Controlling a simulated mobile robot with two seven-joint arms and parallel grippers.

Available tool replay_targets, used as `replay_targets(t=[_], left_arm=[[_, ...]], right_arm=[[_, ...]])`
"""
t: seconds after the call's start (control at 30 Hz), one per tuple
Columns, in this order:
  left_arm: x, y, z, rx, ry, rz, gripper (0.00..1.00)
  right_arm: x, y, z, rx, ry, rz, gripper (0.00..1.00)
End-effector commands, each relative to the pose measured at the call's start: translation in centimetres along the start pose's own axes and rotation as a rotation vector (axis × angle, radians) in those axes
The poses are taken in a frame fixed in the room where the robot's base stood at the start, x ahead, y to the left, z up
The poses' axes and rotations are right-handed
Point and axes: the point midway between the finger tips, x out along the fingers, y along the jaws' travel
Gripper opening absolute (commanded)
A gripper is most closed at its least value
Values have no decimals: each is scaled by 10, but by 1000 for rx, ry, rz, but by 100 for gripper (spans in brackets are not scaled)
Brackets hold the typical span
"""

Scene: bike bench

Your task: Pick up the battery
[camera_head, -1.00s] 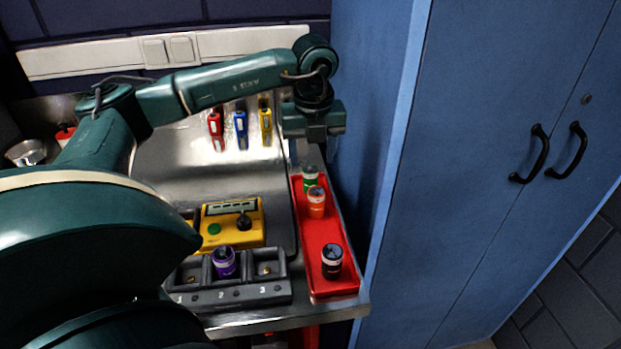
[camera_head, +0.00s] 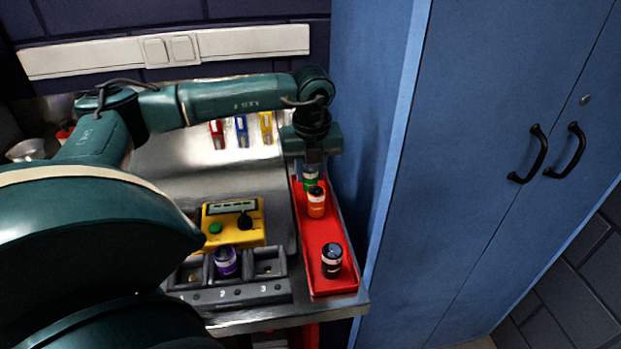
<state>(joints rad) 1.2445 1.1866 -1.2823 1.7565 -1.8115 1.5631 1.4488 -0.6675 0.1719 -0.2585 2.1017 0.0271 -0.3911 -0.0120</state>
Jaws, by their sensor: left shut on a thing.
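My left gripper (camera_head: 311,163) points down over the far end of the red tray (camera_head: 318,270). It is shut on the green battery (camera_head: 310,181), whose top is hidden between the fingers. Its lower end is partly hidden by an orange battery (camera_head: 316,202) standing just in front. A black battery (camera_head: 331,261) stands near the front end of the tray. A purple battery (camera_head: 226,262) stands in slot 2 of the grey holder (camera_head: 236,294). I cannot tell whether the green battery touches the tray floor. My right gripper is not in view.
Red, blue and yellow tools (camera_head: 241,131) lie at the back of the metal bench. A blue cabinet (camera_head: 450,150) stands close to the right of the tray.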

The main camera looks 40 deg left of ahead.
Motion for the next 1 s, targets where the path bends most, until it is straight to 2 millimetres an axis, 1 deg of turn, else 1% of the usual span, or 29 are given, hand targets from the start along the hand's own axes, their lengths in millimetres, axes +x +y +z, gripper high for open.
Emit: replay_targets(t=[0.03,0.2,0.4,0.5,0.57,0.67,0.8,0.9,1.0], left_arm=[[0,0,0,0,0,0,18],[0,0,0,0,0,0,4],[-1,0,0,0,-1,-1,4],[-6,-1,1,0,-1,-2,3],[-13,-1,2,-1,-2,-4,3],[-31,-1,4,0,-4,-6,3],[-60,-1,8,0,-3,-6,3],[-78,-1,10,0,-2,-4,3],[-91,-2,11,4,-2,-4,3]], right_arm=[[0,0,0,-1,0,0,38],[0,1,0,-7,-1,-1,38],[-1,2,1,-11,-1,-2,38],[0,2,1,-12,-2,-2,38],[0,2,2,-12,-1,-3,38],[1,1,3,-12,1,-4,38],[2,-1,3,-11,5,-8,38],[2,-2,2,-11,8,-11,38],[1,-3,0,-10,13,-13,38]])
